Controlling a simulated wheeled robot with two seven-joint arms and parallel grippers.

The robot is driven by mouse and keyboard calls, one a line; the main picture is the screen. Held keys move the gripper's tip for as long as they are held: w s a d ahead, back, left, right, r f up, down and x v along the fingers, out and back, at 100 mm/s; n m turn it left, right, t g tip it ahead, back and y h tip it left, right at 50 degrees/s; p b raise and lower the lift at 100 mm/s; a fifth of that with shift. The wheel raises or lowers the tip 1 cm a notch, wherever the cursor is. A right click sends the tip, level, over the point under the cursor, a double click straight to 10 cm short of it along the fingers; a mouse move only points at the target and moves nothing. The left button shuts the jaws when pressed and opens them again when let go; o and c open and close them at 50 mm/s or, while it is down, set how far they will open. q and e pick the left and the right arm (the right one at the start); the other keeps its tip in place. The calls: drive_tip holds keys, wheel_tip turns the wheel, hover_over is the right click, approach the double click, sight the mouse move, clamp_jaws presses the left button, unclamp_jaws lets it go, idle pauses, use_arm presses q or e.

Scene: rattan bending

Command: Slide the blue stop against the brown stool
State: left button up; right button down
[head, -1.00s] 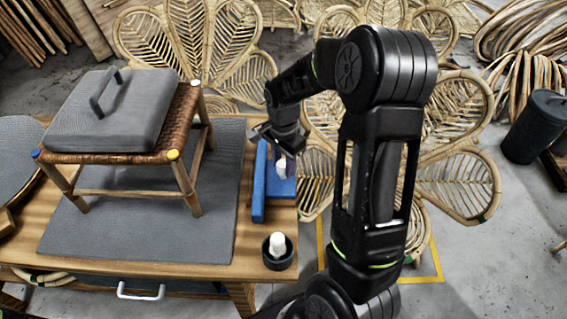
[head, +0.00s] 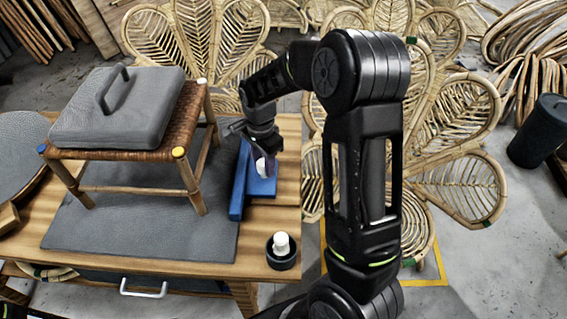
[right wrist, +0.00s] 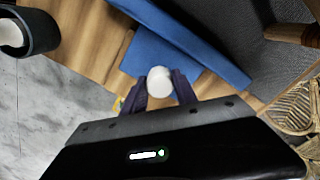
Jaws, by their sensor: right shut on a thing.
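The brown stool (head: 137,150) with a woven seat and wooden legs stands on a grey mat (head: 130,230) on the wooden table. A grey cushion with a handle (head: 118,105) lies on its seat. The blue stop (head: 239,182) stands to the right of the stool's right legs, at the mat's right edge, with a gap between them. It also shows in the right wrist view (right wrist: 190,40), with a flat base and a white knob (right wrist: 159,82). My right gripper (right wrist: 159,86) is shut on the white knob. My left gripper is not in view.
A dark cup (head: 281,258) with a white piece in it stands at the table's front right corner. Rattan panels (head: 465,110) stand behind and right of the table. A dark bin (head: 540,130) is at the far right.

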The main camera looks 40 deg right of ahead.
sight(256, 175)
drive_tip(key=shift+w+a, duration=0.9)
drive_tip(key=shift+a, duration=0.1)
drive_tip(key=c, duration=1)
unclamp_jaws()
drive_tip(key=shift+o, duration=0.2)
wheel_tip(256, 175, up, 8)
drive_tip(key=shift+b, duration=0.35)
drive_tip(key=shift+f, duration=0.1)
